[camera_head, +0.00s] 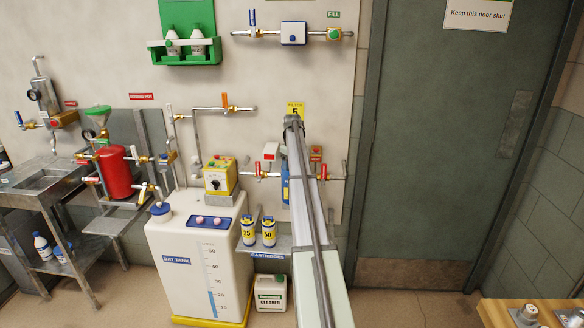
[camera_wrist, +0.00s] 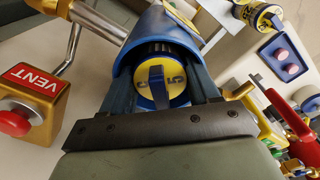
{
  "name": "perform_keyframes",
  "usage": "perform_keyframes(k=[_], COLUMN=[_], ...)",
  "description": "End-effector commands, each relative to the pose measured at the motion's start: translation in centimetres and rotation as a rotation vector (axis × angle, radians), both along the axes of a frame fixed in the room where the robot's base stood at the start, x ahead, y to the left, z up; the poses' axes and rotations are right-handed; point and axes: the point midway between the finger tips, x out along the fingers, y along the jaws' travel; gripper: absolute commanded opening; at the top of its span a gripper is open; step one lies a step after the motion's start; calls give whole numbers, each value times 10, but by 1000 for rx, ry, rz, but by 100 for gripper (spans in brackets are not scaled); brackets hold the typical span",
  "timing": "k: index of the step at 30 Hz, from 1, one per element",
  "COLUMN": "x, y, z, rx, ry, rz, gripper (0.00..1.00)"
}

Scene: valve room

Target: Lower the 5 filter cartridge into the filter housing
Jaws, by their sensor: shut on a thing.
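The 5 filter cartridge (camera_wrist: 172,92) shows its yellow end, marked 5, with a blue strap across it in the wrist view. My gripper (camera_wrist: 165,88) is shut on it, with one dark finger on each side. The blue filter housing (camera_wrist: 160,38) shows directly beyond the cartridge, its curved wall around the cartridge's far side. I cannot tell how far the cartridge sits inside it. In the head view only a strip of the blue housing (camera_head: 285,186) shows beside my arm, below the yellow FILTER 5 sign (camera_head: 295,108). My arm hides the gripper and cartridge there.
Cartridges 25 (camera_head: 248,231) and 50 (camera_head: 268,232) stand on the shelf left of my arm. The day tank (camera_head: 195,265) stands below.

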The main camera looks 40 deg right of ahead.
Motion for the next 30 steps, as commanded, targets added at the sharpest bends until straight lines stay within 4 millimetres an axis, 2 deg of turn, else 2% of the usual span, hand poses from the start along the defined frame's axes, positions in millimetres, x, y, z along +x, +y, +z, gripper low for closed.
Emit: perform_keyframes(k=[1, 3, 4, 11, 16, 20, 30], x=[-9, -10, -10, -11, -12, -12, -10], y=[5, 6, 6, 7, 8, 8, 6], z=[-30, -30, -30, -29, -15, 7, 82], rx=[10, 10, 10, 11, 11, 10, 2], ry=[30, 30, 31, 32, 31, 27, 7], rz=[3, 4, 4, 4, 5, 4, 2], gripper=[7, 7, 62, 85, 87, 88, 90])
